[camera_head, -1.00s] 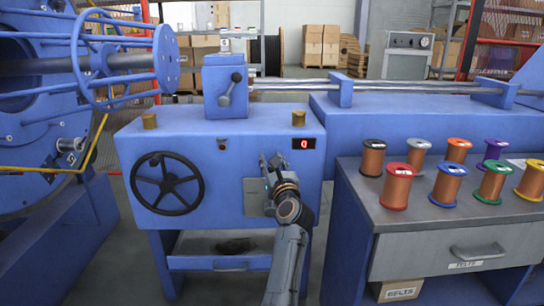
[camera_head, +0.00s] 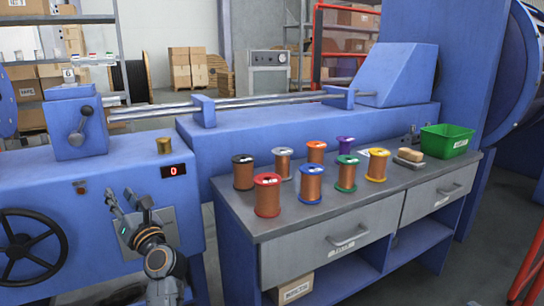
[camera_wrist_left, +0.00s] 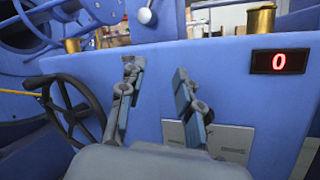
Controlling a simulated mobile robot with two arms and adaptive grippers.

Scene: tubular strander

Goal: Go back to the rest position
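My left gripper (camera_head: 130,203) is in front of the blue machine cabinet (camera_head: 90,190), below its red digital display (camera_head: 173,170) reading 0. In the left wrist view my left gripper (camera_wrist_left: 155,95) has its two fingers apart with nothing between them. Behind the fingers are the cabinet's front, a light plate (camera_wrist_left: 225,140) and part of the black handwheel (camera_wrist_left: 75,110). My right gripper is not in view.
A grey-topped bench (camera_head: 290,226) stands to the right with several wire spools, such as a red-rimmed one (camera_head: 267,195), and a green bin (camera_head: 446,141). The handwheel (camera_head: 30,245) is at the left.

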